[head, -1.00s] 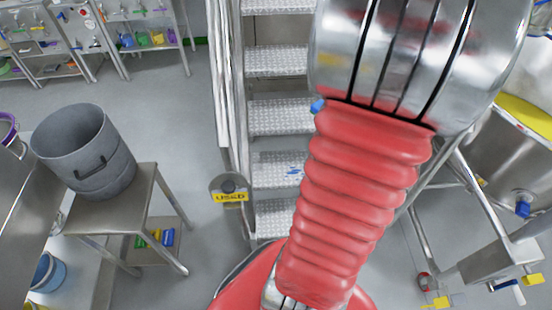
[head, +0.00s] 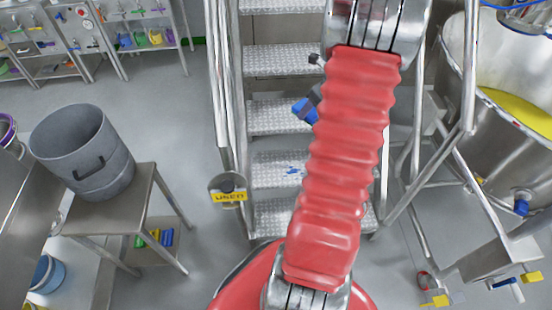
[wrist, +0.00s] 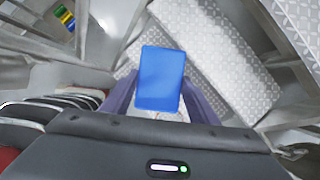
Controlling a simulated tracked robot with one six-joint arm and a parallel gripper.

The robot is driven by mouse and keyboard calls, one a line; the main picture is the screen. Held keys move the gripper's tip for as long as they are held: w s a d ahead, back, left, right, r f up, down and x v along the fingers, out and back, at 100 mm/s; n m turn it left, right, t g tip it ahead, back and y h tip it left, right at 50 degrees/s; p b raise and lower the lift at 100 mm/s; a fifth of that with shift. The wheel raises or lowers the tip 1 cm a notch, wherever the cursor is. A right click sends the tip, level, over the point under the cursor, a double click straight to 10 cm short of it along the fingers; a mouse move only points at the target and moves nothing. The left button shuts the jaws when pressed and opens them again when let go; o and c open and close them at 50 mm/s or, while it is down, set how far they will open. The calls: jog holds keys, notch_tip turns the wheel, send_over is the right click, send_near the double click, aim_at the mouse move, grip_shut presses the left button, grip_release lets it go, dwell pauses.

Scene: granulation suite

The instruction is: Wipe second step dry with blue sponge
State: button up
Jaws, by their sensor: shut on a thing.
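My gripper (wrist: 160,102) is shut on the blue sponge (wrist: 162,78), with one dark finger on each side of it. In the head view the sponge (head: 303,111) shows left of my arm, in front of the third step up; the gripper is partly hidden behind the arm. The second step (head: 265,177), counting the lowest visible tread as first, is patterned metal with a small blue wet-looking patch (head: 293,170). The sponge appears apart from that patch. In the wrist view a patterned tread (wrist: 225,75) lies beyond the sponge; I cannot tell which step it is.
Metal handrails (head: 222,90) flank the stairs. A round holder with a yellow USED label (head: 229,196) stands at the lower left of the steps. A grey bucket (head: 83,150) sits on a steel table at left. A steel vessel with yellow contents (head: 515,115) is at right.

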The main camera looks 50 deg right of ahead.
jog(key=w+r+x, duration=0.1)
jog(key=x, duration=1.7)
jog(key=w+a+f, duration=0.2)
jog(key=f, duration=0.8)
jog(key=w+a+f+n, duration=0.1)
jog(key=w+f, duration=0.1)
jog(key=f, duration=0.8)
jog(key=shift+a+f, duration=0.25)
jog(key=shift+a, duration=0.15)
jog(key=shift+w+f, duration=0.1)
